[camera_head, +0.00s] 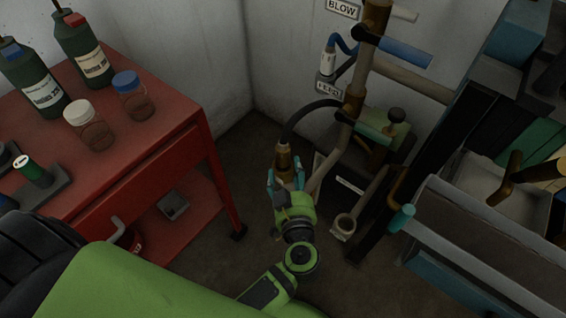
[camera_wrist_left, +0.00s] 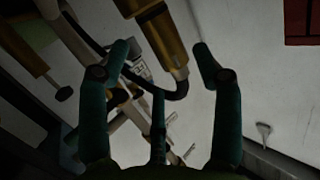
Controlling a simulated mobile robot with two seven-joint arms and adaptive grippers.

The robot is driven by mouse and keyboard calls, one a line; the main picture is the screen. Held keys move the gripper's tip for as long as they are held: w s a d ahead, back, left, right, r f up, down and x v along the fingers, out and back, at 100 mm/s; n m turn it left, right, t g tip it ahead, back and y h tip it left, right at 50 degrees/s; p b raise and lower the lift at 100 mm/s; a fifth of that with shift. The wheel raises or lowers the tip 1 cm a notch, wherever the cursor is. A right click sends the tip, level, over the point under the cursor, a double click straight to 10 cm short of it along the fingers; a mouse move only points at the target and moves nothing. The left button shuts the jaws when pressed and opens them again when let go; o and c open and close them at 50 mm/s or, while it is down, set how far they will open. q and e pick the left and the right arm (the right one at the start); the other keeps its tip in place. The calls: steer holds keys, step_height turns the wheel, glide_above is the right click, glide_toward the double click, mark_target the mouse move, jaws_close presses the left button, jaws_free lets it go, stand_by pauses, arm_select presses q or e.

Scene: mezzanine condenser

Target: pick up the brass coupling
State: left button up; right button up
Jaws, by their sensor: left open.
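The brass coupling (camera_head: 284,158) hangs at the end of a black hose beside the pipework, in the middle of the head view. It also shows in the left wrist view (camera_wrist_left: 163,40), near the top between my fingers, with the black hose curving from its lower end. My left gripper (camera_head: 285,180) is just below and around the coupling's lower part in the head view. In the left wrist view its teal fingers (camera_wrist_left: 162,62) are spread wide, one on each side of the coupling, with visible gaps. My right gripper is not in view.
A red cart (camera_head: 150,140) with bottles and jars stands at the left. Vertical pipes with a blue-handled valve (camera_head: 395,50) and a green pump part (camera_head: 382,128) stand close on the right. A grey-blue machine (camera_head: 480,220) fills the far right. Open floor (camera_head: 245,160) lies between cart and pipes.

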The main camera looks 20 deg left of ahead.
mark_target(287, 158)
arm_select(q)
steer(key=x, duration=0.7)
steer(key=shift+w+r, duration=0.15)
steer(key=shift+r, duration=0.15)
steer(key=shift+d+r, duration=0.1)
jaws_close()
